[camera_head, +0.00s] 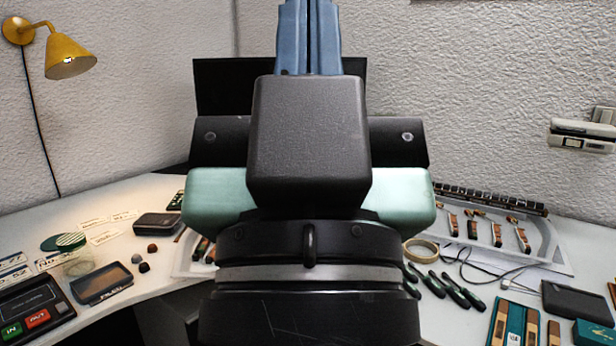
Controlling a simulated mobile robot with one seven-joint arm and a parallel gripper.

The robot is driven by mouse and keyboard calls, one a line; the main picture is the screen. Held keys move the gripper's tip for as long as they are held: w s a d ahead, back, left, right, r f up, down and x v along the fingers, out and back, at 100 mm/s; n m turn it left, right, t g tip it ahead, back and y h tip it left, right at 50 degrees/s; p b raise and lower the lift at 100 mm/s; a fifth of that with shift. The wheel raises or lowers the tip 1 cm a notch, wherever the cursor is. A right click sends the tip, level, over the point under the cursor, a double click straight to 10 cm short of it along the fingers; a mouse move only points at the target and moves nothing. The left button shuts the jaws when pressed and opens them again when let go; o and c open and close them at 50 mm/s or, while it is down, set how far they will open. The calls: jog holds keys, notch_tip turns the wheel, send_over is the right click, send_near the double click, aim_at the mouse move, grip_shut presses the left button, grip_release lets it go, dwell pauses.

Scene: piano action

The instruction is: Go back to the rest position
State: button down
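My gripper (309,30) fills the middle of the view, seen from behind and pointing up and away from the camera. Its two blue fingers stand side by side with only a thin dark line between them, so it looks shut. The upper ends of the fingers are cut off by the top edge. Nothing shows between them. The dark wrist and gripper body hide the middle of the bench.
A white bench (150,195) runs along both sides. On the left are a yellow lamp (70,57), a glass jar (76,256) and a button box (33,312). On the right are a tape roll (421,250), pliers (462,290), a tray (550,250) and a black box (577,301).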

notch_tip(320, 180, up, 30)
jog(key=p, duration=2.8)
jog(key=shift+r, duration=0.15)
